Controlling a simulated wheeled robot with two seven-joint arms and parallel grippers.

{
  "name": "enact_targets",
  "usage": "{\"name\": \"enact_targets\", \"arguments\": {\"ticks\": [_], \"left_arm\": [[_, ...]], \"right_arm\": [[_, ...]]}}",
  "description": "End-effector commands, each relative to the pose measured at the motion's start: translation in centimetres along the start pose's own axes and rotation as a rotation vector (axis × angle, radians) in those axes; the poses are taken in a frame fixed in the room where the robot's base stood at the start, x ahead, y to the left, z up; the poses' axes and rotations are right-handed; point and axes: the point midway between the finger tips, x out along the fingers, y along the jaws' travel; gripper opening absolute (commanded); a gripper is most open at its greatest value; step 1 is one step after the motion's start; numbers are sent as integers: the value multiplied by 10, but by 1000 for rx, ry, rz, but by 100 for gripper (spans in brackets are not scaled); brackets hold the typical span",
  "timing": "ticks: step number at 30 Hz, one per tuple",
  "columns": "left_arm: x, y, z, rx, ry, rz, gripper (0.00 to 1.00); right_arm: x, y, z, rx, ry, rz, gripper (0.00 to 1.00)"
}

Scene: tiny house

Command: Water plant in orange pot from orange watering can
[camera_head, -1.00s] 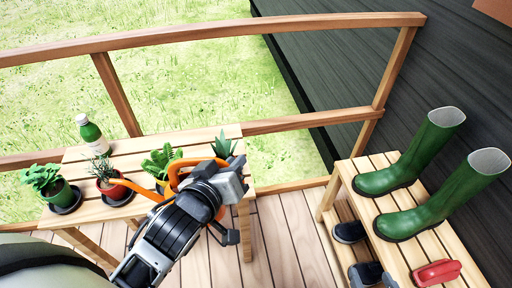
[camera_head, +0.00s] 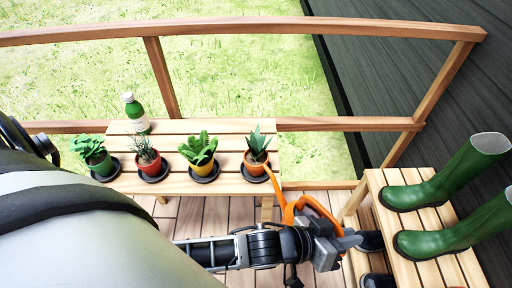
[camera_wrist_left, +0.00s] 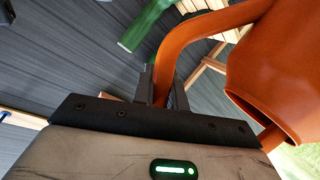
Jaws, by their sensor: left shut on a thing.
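The orange pot (camera_head: 257,168) holds a spiky green plant (camera_head: 257,142) and stands on a black saucer at the right end of the slatted bench. My left gripper (camera_head: 345,243) is shut on the handle of the orange watering can (camera_head: 292,212), right of and nearer than the pot. The can's spout points up-left, and its tip overlaps the pot's right side in the head view. I cannot tell whether they touch. In the left wrist view, the gripper fingers (camera_wrist_left: 163,88) clasp the curved handle, with the can's body (camera_wrist_left: 285,70) to the right. No water shows.
Yellow (camera_head: 202,167), red (camera_head: 151,167) and green (camera_head: 101,165) potted plants line the bench (camera_head: 228,186) to the left, with a green bottle (camera_head: 137,115) behind. A shoe rack (camera_head: 432,272) with green boots (camera_head: 437,188) stands right. A wooden railing (camera_head: 240,27) runs behind.

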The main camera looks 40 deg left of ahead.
Motion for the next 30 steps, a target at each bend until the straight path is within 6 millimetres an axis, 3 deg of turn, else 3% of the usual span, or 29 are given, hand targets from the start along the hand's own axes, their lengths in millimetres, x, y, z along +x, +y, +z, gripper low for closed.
{"name": "enact_targets", "arguments": {"ticks": [7, 16, 30], "left_arm": [[3, 5, 24, 38, -36, 79, 0], [2, 6, 27, 39, -38, 84, 0], [-20, 4, -9, -75, -14, 135, 0]], "right_arm": [[-1, 2, 0, -13, -9, 2, 70], [0, 2, -2, -14, -4, 2, 70], [-6, 0, -9, -10, -7, 6, 70]]}}
